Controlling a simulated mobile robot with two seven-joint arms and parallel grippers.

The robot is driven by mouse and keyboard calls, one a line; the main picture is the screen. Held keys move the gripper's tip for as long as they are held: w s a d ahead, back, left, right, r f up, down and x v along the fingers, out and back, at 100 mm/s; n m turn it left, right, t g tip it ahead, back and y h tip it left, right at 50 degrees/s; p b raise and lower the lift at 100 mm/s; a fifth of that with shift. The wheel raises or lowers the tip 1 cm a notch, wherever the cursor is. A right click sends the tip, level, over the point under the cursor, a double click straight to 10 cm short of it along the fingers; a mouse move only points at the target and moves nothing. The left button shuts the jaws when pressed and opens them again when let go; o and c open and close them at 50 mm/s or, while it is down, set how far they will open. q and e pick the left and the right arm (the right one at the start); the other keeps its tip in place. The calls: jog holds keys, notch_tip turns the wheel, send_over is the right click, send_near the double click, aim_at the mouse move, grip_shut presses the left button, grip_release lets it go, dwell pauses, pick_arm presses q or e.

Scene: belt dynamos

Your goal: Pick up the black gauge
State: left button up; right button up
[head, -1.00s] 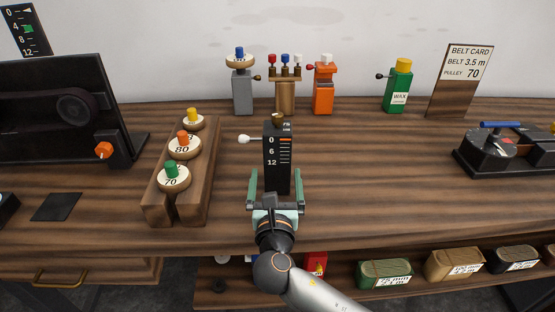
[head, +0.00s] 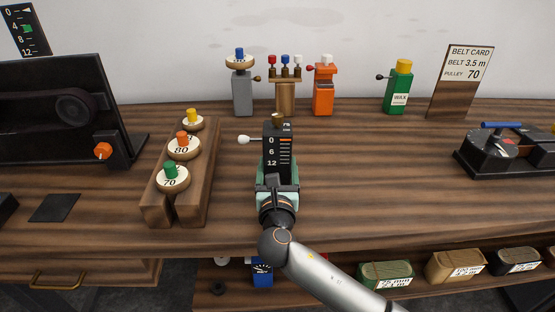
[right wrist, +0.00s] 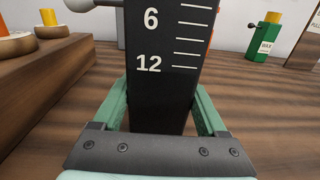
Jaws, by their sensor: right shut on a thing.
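The black gauge (head: 277,147) stands upright on the wooden bench, marked 0, 6 and 12, with a white-tipped lever on its left side and a brass knob on top. My right gripper (head: 277,177) has its green fingers on either side of the gauge's lower body and is shut on it. In the right wrist view the gauge (right wrist: 165,75) fills the space between the fingers of the gripper (right wrist: 163,112). Its base is hidden behind the gripper in the head view. My left gripper is not in view.
A wooden rack (head: 157,212) with numbered pulleys stands left of the gauge. A belt card (head: 462,85) stands back right.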

aim_at(277, 138)
jog(key=c, duration=0.4)
grip_shut()
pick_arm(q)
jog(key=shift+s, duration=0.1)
pick_arm(e)
jog(key=shift+r, duration=0.15)
jog(key=shift+r, duration=0.1)
